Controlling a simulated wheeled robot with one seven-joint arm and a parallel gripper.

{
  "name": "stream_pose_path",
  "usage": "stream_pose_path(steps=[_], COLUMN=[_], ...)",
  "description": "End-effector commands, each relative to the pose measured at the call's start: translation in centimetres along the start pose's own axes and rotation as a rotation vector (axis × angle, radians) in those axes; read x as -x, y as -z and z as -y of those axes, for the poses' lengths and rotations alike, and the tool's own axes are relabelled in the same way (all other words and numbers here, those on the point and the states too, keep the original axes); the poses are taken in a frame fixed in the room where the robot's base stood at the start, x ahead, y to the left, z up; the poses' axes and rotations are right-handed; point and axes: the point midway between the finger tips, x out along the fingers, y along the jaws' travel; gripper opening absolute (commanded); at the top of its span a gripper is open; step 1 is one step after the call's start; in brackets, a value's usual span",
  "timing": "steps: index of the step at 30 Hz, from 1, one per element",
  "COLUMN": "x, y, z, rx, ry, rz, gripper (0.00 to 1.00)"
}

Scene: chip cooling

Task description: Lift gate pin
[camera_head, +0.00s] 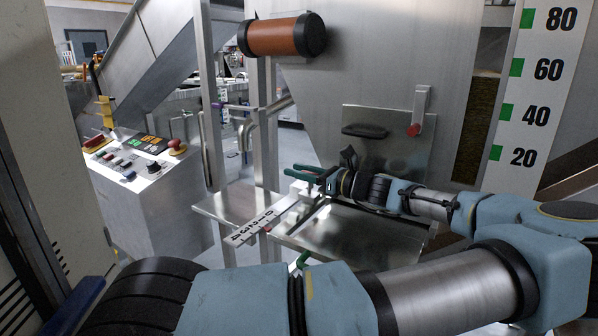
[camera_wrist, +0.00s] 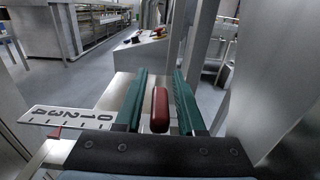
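My gripper (camera_head: 303,173) has two green fingers and reaches left above the metal shelf in front of the hopper. In the wrist view my gripper (camera_wrist: 161,76) is open. A red rounded handle (camera_wrist: 160,110) shows between the fingers, with a visible gap on each side. I cannot tell its height relative to the fingers. In the head view I cannot make out this handle. A red knob (camera_head: 413,130) sits at the lower end of a metal bracket (camera_head: 421,104) on the gate plate (camera_head: 385,150). No part is labelled as the gate pin, so I cannot tell which it is.
A numbered scale (camera_head: 254,228) with a red pointer (camera_wrist: 56,132) lies left of my gripper. A black handle (camera_head: 364,131) is on the plate. Metal posts (camera_head: 211,120) stand left, a control console (camera_head: 140,175) beyond them.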

Motion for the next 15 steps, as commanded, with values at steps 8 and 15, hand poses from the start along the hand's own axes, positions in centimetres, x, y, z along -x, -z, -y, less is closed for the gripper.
stream_pose_path(steps=[8, 15], x=[0.03, 0.04], y=[0.0, 0.0], z=[0.01, 0.0], rx=[0.0, 0.0], ry=[0.0, 0.0], rz=[0.0, 0.0], gripper=[0.06, 0.0])
